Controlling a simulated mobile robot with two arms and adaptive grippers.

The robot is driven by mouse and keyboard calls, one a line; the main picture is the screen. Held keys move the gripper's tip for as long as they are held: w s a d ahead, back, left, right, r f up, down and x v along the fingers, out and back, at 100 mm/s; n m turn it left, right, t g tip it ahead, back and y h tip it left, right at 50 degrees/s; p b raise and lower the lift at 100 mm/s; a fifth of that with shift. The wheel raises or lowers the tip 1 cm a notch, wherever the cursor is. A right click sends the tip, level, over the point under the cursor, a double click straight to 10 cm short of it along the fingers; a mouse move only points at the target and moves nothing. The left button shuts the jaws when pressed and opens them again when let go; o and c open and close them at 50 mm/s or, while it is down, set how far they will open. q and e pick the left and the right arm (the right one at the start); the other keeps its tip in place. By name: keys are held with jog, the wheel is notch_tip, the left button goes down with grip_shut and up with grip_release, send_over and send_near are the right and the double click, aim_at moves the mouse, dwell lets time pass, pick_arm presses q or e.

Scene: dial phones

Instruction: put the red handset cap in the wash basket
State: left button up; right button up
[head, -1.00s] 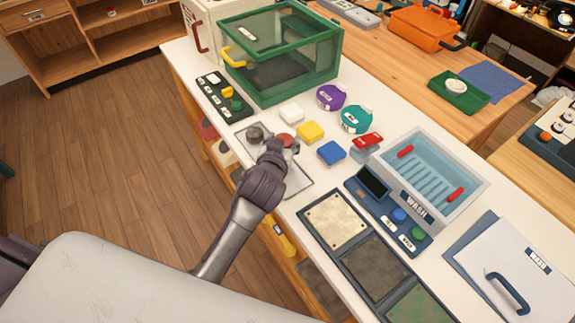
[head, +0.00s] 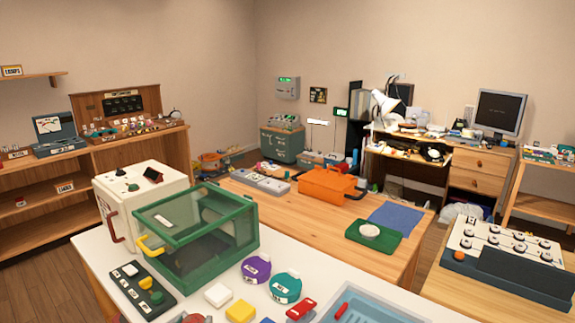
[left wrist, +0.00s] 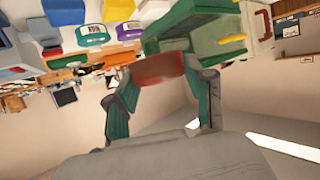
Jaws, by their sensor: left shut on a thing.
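The red handset cap (left wrist: 158,69) is between the fingers of my left gripper (left wrist: 160,78) in the left wrist view. The gripper is shut on it, with a teal finger on each side. In the head view only a small reddish-grey bit shows at the bottom edge, too cut off to make out. The wash basket (head: 372,300) is at the bottom right of the head view, pale blue with a red grip (head: 341,311). Its front part is cut off by the frame. My right gripper is not in view.
A green glass-sided box (head: 195,240) and a button panel (head: 140,290) stand on the left of the white counter. Purple (head: 256,269) and teal (head: 285,288) round pieces, white and yellow blocks and a red piece (head: 300,309) lie between it and the basket.

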pick_arm(q)
jog(key=v, duration=0.7)
jog(key=x, duration=1.6)
jog(key=shift+w+a+n+y, duration=0.3)
jog(key=shift+w+n+y, duration=0.05)
jog(key=shift+n+y, duration=0.05)
jog(key=s+d+f, duration=0.2)
jog(key=s, duration=0.1)
jog(key=s+d+f+p, duration=0.1)
jog(key=s+d+f, duration=0.1)
jog(key=s, duration=0.1)
jog(key=s+d+f, duration=0.2)
jog(key=s+f, duration=0.1)
jog(key=s, duration=0.1)
notch_tip(320, 180, down, 4)
jog(key=shift+d+r+p, duration=0.1)
jog(key=shift+r+p, duration=0.15)
jog(key=shift+p, duration=0.1)
jog(key=shift+f+b, duration=0.3)
jog(key=shift+f, duration=0.05)
jog(key=o, duration=1)
jog(key=shift+r, duration=0.1)
